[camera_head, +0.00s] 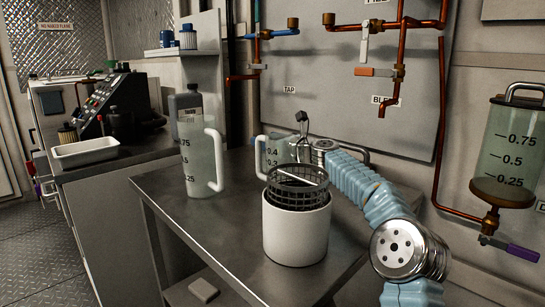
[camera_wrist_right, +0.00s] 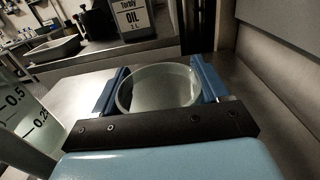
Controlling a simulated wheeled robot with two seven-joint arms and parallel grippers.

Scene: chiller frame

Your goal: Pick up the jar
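A clear jug with a white handle and marks near 0.4 and 0.3 (camera_head: 272,153) stands on the steel table, partly hidden behind the basket. In the right wrist view a round, open-topped clear vessel (camera_wrist_right: 158,88), which looks like this jug, lies between the blue fingers of my right gripper (camera_wrist_right: 160,85). The fingers are wide apart, one on each side of its rim. A narrow gap shows at the right finger; contact at the left is unclear. In the head view my right arm reaches in from the right, with its gripper mostly hidden. My left gripper is out of view.
A white pot (camera_head: 296,232) with a black wire basket (camera_head: 297,184) stands in front of the jug. A taller graduated jug (camera_head: 197,160) stands left, a grey oil bottle (camera_head: 186,98) behind it. Copper pipes (camera_head: 401,70) line the back wall. The table's left front (camera_head: 225,245) is clear.

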